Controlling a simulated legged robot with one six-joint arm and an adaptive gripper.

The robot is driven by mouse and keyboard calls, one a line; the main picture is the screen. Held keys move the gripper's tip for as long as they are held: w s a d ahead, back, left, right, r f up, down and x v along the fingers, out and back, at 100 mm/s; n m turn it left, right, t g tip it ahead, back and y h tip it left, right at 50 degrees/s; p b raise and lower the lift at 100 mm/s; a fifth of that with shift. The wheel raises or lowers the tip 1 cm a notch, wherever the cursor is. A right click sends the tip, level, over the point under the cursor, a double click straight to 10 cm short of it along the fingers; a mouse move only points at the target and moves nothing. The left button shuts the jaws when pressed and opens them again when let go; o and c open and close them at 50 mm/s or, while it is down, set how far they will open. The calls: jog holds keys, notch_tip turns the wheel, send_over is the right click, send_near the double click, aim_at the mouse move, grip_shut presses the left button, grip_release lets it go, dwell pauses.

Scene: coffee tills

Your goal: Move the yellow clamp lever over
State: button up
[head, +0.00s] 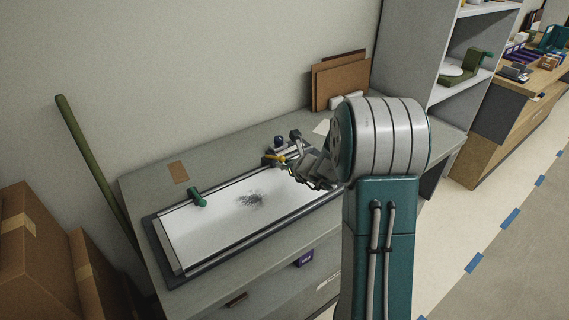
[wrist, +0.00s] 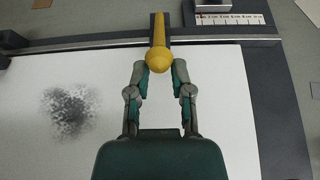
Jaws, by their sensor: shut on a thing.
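The yellow clamp lever (wrist: 158,45) shows in the wrist view at the top middle, with its round knob toward me. My gripper (wrist: 160,72) has its two fingers on either side of the knob and is shut on it. In the head view the yellow lever (head: 277,157) sits at the far edge of the white board, beside a dark knob and grey clamp parts. My gripper (head: 292,164) reaches it from the right; my arm hides part of the board's right end.
The white board (head: 216,224) lies in a dark frame on a grey bench and carries a dark speckled smudge (head: 250,200). A green handle (head: 197,196) stands on its left part. Cardboard sheets (head: 342,80) lean on the wall behind. A white scale strip (wrist: 232,19) lies right of the lever.

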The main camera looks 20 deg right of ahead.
jog(key=shift+s+d+f, duration=0.1)
jog(key=shift+s+f, duration=0.1)
jog(key=shift+f, duration=0.35)
jog(key=shift+s+f, duration=0.2)
jog(key=shift+f, duration=0.35)
grip_shut()
jog(key=o, duration=0.5)
grip_release()
